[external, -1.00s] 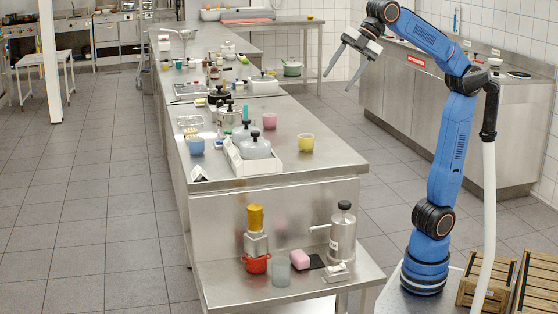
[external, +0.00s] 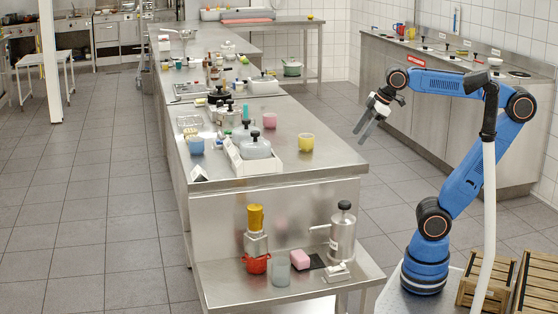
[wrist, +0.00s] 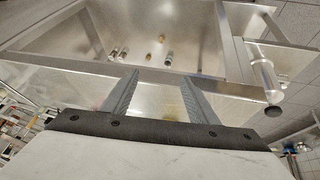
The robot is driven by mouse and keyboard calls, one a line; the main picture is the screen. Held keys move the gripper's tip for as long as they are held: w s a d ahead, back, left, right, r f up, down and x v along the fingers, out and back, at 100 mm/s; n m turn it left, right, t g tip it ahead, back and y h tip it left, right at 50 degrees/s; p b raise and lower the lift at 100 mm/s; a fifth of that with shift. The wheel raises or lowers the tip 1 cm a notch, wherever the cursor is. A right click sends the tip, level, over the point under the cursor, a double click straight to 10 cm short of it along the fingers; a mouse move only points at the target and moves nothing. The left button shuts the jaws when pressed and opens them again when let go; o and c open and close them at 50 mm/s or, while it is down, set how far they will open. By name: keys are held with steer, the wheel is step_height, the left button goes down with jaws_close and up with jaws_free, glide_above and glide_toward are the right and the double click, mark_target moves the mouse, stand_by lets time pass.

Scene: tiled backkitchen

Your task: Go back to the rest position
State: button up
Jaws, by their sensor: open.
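My gripper (external: 368,123) hangs in the air to the right of the long steel table, in the external view. Its fingers point down and slightly left. In the wrist view the two grey fingers (wrist: 160,92) stand apart with nothing between them, so the gripper is open and empty. My blue arm is folded, with its elbow at the right and the forearm reaching left.
The steel table (external: 340,158) carries several pots, cups and a white tray (external: 277,168). Its lower shelf (external: 225,290) holds a steel pot (external: 342,235) and other items. A steel counter (external: 400,105) runs along the right wall. Wooden crates (external: 485,290) stand near my base.

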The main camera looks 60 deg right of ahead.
steer(key=s+d+f+m, duration=0.3)
steer(key=s+d+f, duration=0.1)
steer(key=f, duration=0.5)
steer(key=s+d+f+m+h, duration=0.1)
steer(key=s+d+f+m, duration=0.3)
steer(key=f, duration=0.5)
steer(key=shift+s+d+f+m+g+h, duration=0.15)
steer(key=shift+d+m+g+h, duration=0.2)
steer(key=shift+d, duration=0.85)
